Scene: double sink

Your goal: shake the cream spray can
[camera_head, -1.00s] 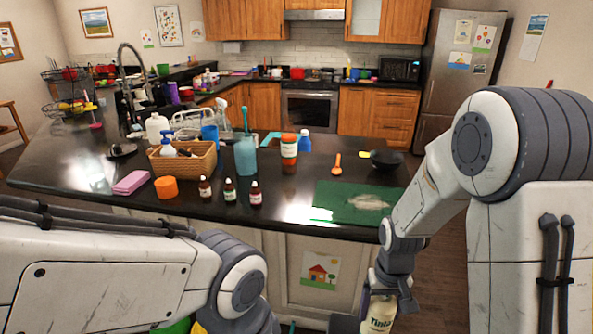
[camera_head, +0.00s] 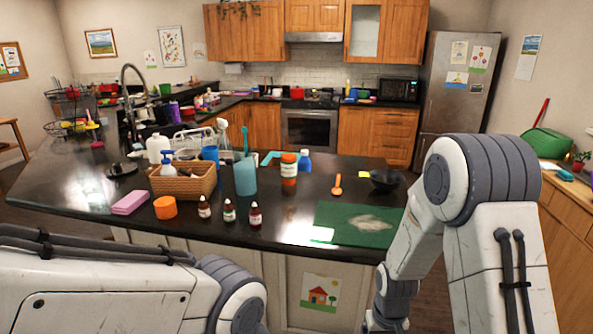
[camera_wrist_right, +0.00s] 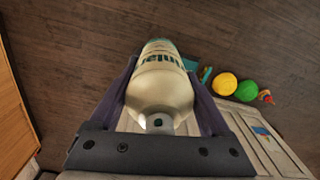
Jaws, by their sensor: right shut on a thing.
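The cream spray can (camera_wrist_right: 160,85) shows in the right wrist view, pale metallic with dark lettering on its side and a small nozzle at its near end. My right gripper (camera_wrist_right: 160,75) is shut on it, with one dark finger on each side. The can points away from the wrist camera, over the wooden floor. In the head view my right wrist is at the bottom edge, and the can is out of frame below. My left gripper is not in view; only my left arm shows at the lower left.
Balls (camera_wrist_right: 225,84) lie on the floor.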

